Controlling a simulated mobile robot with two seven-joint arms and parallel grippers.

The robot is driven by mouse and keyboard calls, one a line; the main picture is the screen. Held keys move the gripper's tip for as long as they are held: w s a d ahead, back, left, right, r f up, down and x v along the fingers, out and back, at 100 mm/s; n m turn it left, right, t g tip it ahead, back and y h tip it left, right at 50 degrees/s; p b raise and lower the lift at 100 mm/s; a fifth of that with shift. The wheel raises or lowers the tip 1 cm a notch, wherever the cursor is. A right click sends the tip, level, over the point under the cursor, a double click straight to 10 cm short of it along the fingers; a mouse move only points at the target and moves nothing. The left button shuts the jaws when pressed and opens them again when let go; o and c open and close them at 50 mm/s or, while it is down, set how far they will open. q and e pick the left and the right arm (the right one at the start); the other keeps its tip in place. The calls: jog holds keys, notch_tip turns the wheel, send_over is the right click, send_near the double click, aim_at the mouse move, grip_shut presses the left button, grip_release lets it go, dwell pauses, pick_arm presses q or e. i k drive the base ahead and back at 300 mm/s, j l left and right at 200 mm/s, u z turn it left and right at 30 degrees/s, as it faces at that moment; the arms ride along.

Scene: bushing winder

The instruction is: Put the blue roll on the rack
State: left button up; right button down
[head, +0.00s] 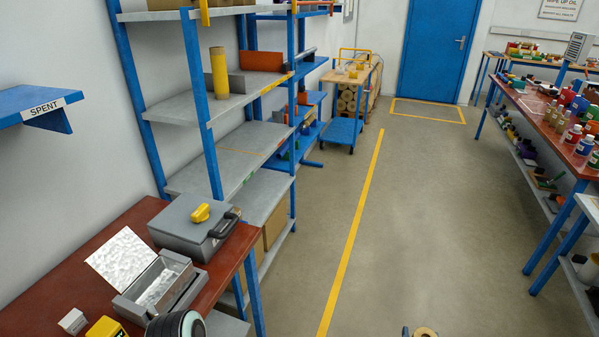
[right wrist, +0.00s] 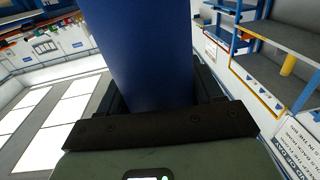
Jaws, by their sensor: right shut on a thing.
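The blue roll (right wrist: 150,45) fills the upper middle of the right wrist view, held between the dark fingers of my right gripper (right wrist: 157,98). Its far end runs out of that picture. In the head view, only a small tan round end (head: 426,332) shows at the bottom edge; I cannot tell for sure that it belongs to the roll. The rack (head: 208,108), with grey shelves and blue posts, stands at the left in the head view, well apart from it. A yellow roll (head: 219,72) stands upright on its shelf. My left gripper is not in view.
A red-brown bench (head: 60,275) at lower left bears a grey case (head: 190,225) and an open metal box (head: 155,285). A blue SPENT shelf (head: 35,103) juts from the left wall. A cluttered bench (head: 540,120) is at right. The floor between (head: 430,200) is clear.

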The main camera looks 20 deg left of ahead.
aim_at(228, 171)
jog(key=i+l+u, duration=0.1)
jog(key=i+u, duration=0.25)
jog(key=i, duration=0.2)
jog(key=i+l+u, duration=0.35)
jog(key=i, duration=0.15)
jog(key=i+l+u, duration=0.15)
jog(key=u, duration=0.35)
jog(key=i+l+u, duration=0.3)
jog(key=u, duration=0.2)
jog(key=i+l+u, duration=0.15)
jog(key=l+u, duration=0.2)
jog(key=u, duration=0.15)
jog(key=i+l+u, duration=0.1)
jog(key=l+u, duration=0.4)
jog(key=j, duration=0.15)
